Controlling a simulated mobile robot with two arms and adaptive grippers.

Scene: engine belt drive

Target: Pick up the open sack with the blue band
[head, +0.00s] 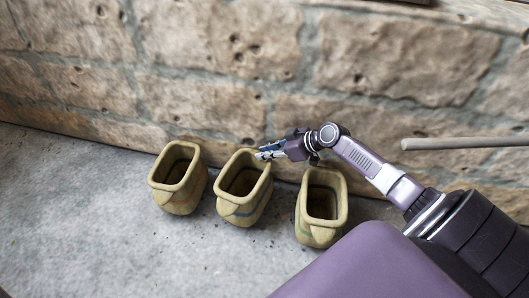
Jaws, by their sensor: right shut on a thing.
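Three open tan sacks stand in a row on the grey floor. The middle sack (247,213) has a thin dull bluish band low on its side. My right gripper (264,154) reaches in from the right and is shut on the rim of this sack at its upper right corner. The sack stands upright, and I cannot tell whether it is off the floor. My left gripper is out of view.
The left sack (180,198) shows no clear band. The right sack (318,233) has a faint band and stands under my right wrist. A stone wall (200,60) rises close behind the sacks. A grey rod (465,143) juts in at right. The floor in front is clear.

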